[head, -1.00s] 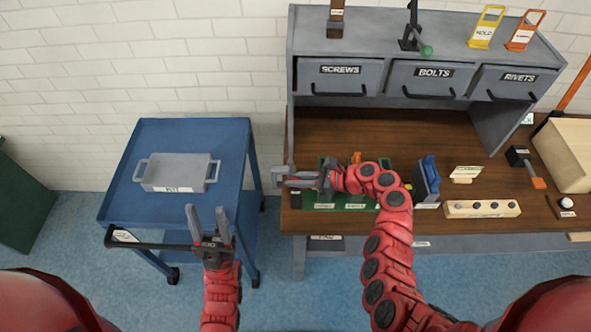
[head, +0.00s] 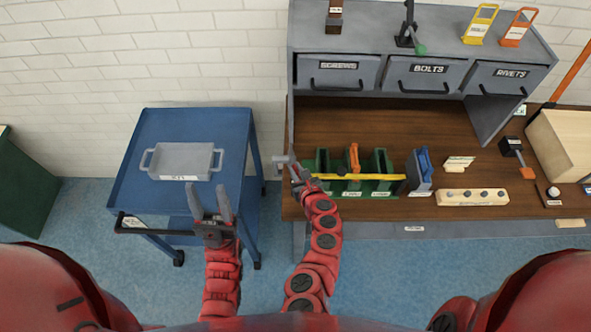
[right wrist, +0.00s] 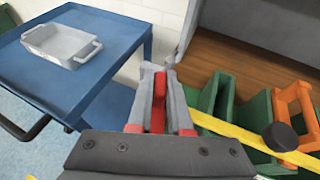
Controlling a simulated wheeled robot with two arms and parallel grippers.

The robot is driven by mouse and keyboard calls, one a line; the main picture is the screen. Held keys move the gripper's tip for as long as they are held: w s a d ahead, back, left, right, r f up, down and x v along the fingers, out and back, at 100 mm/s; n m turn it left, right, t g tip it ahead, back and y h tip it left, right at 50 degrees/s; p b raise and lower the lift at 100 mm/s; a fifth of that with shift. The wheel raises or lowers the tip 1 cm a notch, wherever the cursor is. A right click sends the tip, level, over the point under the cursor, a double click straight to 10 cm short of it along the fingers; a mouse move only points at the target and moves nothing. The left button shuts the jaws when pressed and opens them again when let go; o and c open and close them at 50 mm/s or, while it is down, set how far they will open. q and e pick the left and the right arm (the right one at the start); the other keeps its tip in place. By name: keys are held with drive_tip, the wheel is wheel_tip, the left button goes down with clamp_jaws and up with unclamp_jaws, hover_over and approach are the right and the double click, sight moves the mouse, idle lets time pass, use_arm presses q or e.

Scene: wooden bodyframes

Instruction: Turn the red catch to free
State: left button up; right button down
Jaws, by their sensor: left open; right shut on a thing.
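A red piece, seemingly the red catch (right wrist: 158,105), shows between the fingers of my right gripper (right wrist: 158,72) in the right wrist view. My right gripper is shut on it at the left end of a yellow bar (head: 375,177). The bar lies across the front of a green slotted rack (head: 383,160) on the bench. In the head view my right gripper (head: 294,172) hides the catch, so I cannot tell how it is turned. My left gripper (head: 209,200) is open and empty in front of the blue cart.
The blue cart (head: 138,190) at left carries a grey tray (head: 182,160). An orange frame (head: 353,158) stands in the rack. A blue-and-grey item (head: 420,170) and a wooden block (head: 472,198) sit to its right. A black knob (right wrist: 281,137) shows near the bar.

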drive_tip(key=m+h+b, duration=0.1)
drive_tip(key=m+h, duration=0.1)
drive_tip(key=shift+a+f+t+h, duration=0.1)
drive_tip(key=shift+t+h, duration=0.2)
drive_tip(key=shift+t, duration=0.1)
drive_tip(key=shift+m+h+b, duration=0.75)
drive_tip(key=shift+m+h, duration=0.15)
drive_tip(key=shift+w+r+m+h, duration=0.1)
drive_tip(key=shift+r+m+h, duration=0.1)
drive_tip(key=shift+m+h, duration=0.1)
drive_tip(key=c, duration=0.8)
unclamp_jaws()
drive_tip(key=shift+c, duration=0.2)
